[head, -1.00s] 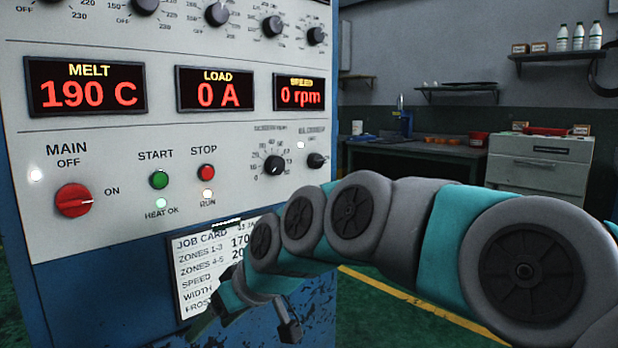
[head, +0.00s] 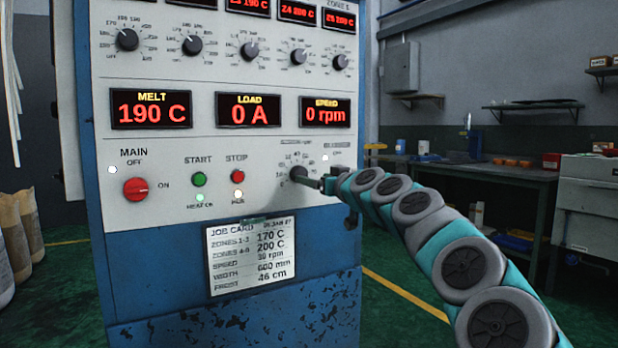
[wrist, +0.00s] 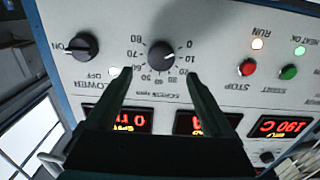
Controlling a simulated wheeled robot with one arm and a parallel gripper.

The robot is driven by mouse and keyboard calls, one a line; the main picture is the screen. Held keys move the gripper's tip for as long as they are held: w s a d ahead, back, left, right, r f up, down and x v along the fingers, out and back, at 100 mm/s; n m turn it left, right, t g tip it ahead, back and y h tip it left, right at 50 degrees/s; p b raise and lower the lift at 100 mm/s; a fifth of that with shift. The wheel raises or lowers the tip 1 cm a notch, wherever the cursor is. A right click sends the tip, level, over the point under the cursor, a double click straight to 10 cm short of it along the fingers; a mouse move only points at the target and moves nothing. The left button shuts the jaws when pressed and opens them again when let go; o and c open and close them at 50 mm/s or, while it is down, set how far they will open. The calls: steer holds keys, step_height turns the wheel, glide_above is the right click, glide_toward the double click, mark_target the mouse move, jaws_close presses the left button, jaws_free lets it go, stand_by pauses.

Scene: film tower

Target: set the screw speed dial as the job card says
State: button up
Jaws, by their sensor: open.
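The screw speed dial (head: 299,173) is a black knob on the white panel, under the speed display (head: 325,113), which reads 0 rpm. In the wrist view the dial (wrist: 162,56) sits just beyond my open gripper (wrist: 159,75), between the lines of the two fingers, with nothing held. Its white mark points toward the low end, near 0 to 10. In the head view my gripper (head: 323,184) is right of the dial, close to the panel. The job card (head: 242,258) hangs below; its speed line looks like 30 rpm, the second digit blurred.
The blower knob (wrist: 84,46) is beside the dial. The green start button (head: 199,179), red stop button (head: 238,177) and red main switch (head: 136,189) are to the left. Temperature knobs (head: 250,51) line the panel above. A workbench (head: 470,172) stands at right.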

steer(key=p+x, duration=0.1)
steer(key=x, duration=0.5)
steer(key=shift+w+a, duration=0.2)
steer(key=shift+a, duration=0.05)
stand_by(0.4)
steer(key=c, duration=1.4)
steer(key=shift+o, duration=0.2)
steer(key=shift+f, duration=0.15)
